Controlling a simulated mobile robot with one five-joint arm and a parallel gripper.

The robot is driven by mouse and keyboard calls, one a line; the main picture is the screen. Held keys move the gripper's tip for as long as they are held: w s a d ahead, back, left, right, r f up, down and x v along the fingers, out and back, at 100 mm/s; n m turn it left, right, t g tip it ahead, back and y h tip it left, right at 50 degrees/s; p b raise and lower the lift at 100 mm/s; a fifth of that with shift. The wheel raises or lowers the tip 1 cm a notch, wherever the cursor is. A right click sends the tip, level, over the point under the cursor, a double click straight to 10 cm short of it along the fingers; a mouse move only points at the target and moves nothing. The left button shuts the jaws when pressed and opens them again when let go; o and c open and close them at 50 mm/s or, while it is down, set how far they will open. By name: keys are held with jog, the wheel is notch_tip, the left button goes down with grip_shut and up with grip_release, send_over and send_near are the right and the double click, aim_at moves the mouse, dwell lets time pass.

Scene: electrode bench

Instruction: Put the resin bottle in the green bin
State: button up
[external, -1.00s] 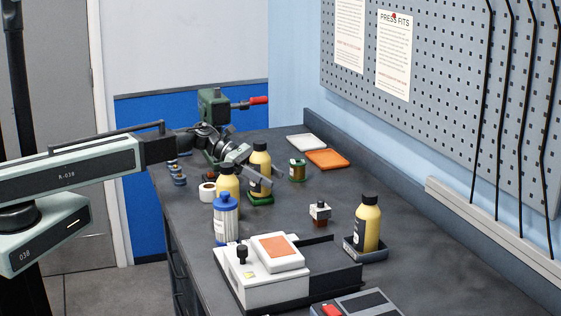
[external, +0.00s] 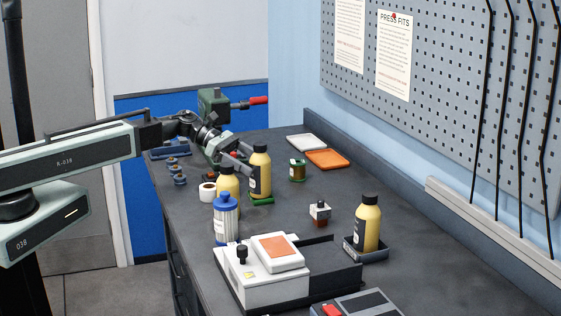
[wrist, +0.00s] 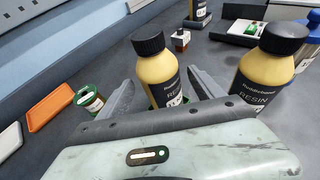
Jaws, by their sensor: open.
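A yellow resin bottle (external: 260,181) with a black cap stands upright over the low green bin (external: 263,201), which shows only as a green edge at its foot. Whether its base rests on the bin's floor is hidden. My gripper (external: 243,167) is open at the left of this bottle. In the wrist view the bottle (wrist: 163,78) stands between the spread fingers, with gaps at the sides. A second resin bottle (wrist: 267,72) stands outside the right finger; it also shows in the external view (external: 228,183). A third yellow bottle (external: 368,222) stands in a dark tray at the right.
A blue-capped white bottle (external: 226,218) and a white tape roll (external: 207,192) stand close by. A white device (external: 265,272) fills the front.

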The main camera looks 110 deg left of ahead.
jog(key=p+v, duration=0.1)
jog(key=v, duration=0.5)
jog(key=shift+w, duration=0.1)
